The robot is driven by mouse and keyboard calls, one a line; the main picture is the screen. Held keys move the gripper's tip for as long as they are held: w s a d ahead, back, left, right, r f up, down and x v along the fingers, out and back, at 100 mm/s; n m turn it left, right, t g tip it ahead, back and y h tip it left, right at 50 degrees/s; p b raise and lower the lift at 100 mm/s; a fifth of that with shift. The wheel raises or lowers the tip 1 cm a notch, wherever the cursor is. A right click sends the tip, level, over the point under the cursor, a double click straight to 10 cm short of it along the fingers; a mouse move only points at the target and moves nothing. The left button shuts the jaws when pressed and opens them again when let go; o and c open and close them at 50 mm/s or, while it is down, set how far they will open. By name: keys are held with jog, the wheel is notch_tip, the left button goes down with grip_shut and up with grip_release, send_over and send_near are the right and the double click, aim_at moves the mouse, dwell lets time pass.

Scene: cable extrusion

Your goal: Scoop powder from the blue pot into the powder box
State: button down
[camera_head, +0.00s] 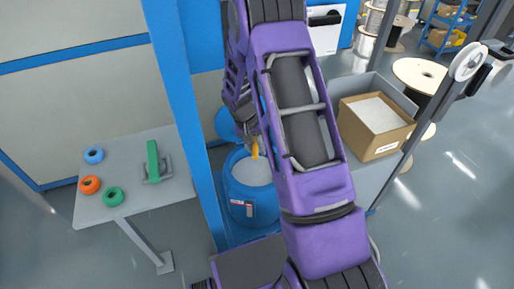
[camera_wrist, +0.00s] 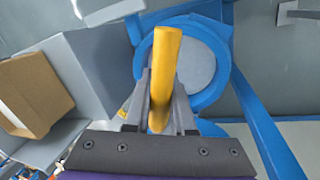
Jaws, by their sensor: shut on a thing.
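My gripper (camera_wrist: 160,95) is shut on a yellow scoop handle (camera_wrist: 165,70). In the head view the yellow handle (camera_head: 254,150) shows just above the pot's back rim, and my arm hides most of the gripper. In the wrist view the pot's blue rim (camera_wrist: 220,98) and the powder lie beyond the handle. The scoop's bowl is not visible. The powder box (camera_head: 372,144), an open cardboard box with pale contents, sits to the right; it also shows in the wrist view (camera_wrist: 38,95).
A grey table (camera_head: 145,198) on the left holds blue, orange and green rings and a green-handled tool (camera_head: 153,162). A blue post (camera_head: 181,100) stands close left of the pot. A blue lid (camera_head: 226,124) is behind the pot.

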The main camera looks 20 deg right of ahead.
notch_tip(320, 180, down, 12)
jog(key=b, duration=0.6)
jog(key=shift+f, duration=0.25)
jog(key=shift+f, duration=0.6)
dwell(0.4)
jog(key=shift+f, duration=0.6)
jog(key=shift+f, duration=0.6)
dwell(0.5)
